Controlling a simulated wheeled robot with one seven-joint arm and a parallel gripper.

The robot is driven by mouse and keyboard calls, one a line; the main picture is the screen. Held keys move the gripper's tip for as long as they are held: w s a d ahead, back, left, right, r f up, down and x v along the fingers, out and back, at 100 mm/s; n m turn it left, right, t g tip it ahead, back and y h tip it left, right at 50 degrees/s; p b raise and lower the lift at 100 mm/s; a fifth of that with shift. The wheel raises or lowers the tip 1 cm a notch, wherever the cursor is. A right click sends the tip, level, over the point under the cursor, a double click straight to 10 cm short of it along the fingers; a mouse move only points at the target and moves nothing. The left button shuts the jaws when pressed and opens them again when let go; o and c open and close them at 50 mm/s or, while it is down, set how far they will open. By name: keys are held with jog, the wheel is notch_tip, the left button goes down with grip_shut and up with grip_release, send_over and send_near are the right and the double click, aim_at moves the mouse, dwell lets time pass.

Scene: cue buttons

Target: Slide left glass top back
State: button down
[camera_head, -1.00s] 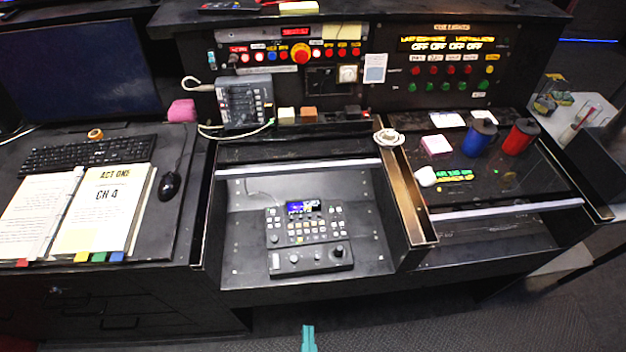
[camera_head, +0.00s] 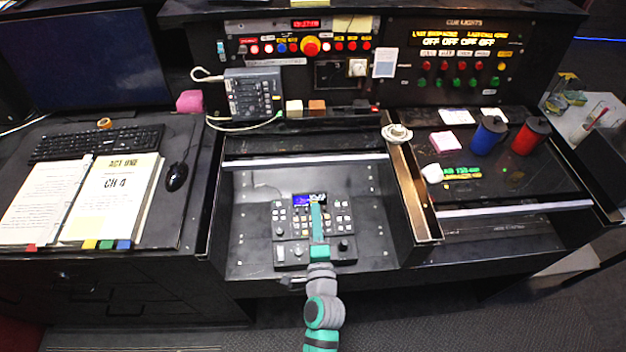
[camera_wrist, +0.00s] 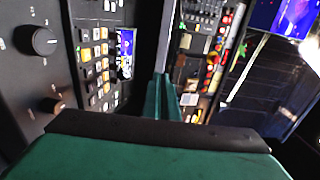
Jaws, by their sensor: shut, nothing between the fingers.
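The left glass top (camera_head: 300,147) is a dark pane with a pale front edge strip (camera_head: 300,160). It covers only the back part of the left bay, and the front part is uncovered. My gripper (camera_head: 317,208) is shut and empty, pointing toward the back over the control panel (camera_head: 290,222) in that bay. In the head view its tips appear in front of the pale strip and apart from it. In the wrist view my gripper's green fingers (camera_wrist: 163,98) are together beside the panel's buttons and lit screen (camera_wrist: 126,52).
A brown-edged divider (camera_head: 413,190) separates the left bay from the right glass top (camera_head: 475,190), which holds a blue cup (camera_head: 487,137), a red cup (camera_head: 530,137) and papers. An open script (camera_head: 105,200) lies left.

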aim_at(312, 165)
jog(key=w, duration=1.4)
